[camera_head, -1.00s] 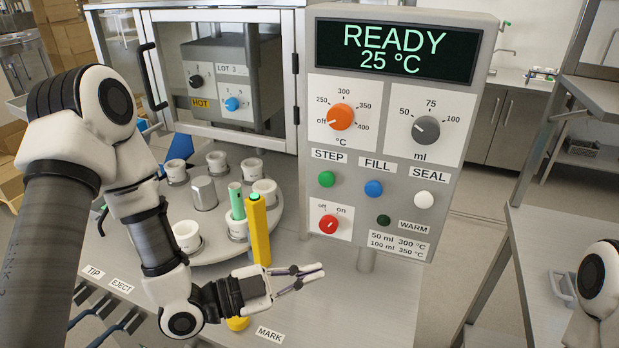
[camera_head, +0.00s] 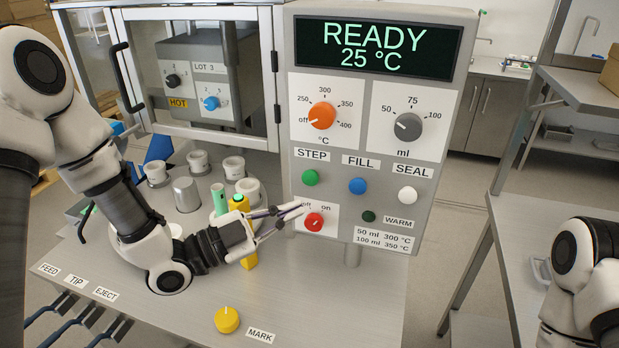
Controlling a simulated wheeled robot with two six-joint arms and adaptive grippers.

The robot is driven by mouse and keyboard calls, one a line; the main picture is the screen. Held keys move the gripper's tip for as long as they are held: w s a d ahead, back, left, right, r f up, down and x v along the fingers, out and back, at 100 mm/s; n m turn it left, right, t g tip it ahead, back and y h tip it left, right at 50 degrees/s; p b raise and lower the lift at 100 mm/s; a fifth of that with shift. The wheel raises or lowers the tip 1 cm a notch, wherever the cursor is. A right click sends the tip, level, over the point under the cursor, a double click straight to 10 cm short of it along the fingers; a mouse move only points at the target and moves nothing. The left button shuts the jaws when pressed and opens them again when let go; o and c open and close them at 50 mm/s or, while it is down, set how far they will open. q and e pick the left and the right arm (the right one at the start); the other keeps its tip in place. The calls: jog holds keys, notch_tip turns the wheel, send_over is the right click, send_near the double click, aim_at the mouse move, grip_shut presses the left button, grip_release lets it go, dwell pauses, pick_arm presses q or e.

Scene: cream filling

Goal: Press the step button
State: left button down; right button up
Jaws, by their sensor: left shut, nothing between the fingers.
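The green step button (camera_head: 310,178) is on the grey control panel (camera_head: 284,120), under the STEP label (camera_head: 312,155). The panel's display (camera_head: 378,46) reads READY and 25 °C. My left gripper (camera_head: 303,208) is shut and empty. Its fingertips are in front of the panel's lower left, below the step button and over the off/on label by the red knob (camera_head: 314,222). I cannot tell whether the tips touch the panel. Only part of my right arm shows at the lower right; its gripper is out of view.
A blue FILL button (camera_head: 357,186) and a white SEAL button (camera_head: 407,195) sit right of the step button. A yellow pipette-like tool (camera_head: 250,260) stands behind my left gripper, near several white cups. A yellow knob (camera_head: 227,320) is at the table's front.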

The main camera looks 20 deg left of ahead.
aim_at(310, 178)
pick_arm(q)
jog(key=w, duration=0.6)
jog(key=shift+f, duration=0.1)
dwell(1.2)
jog(key=shift+w, duration=0.4)
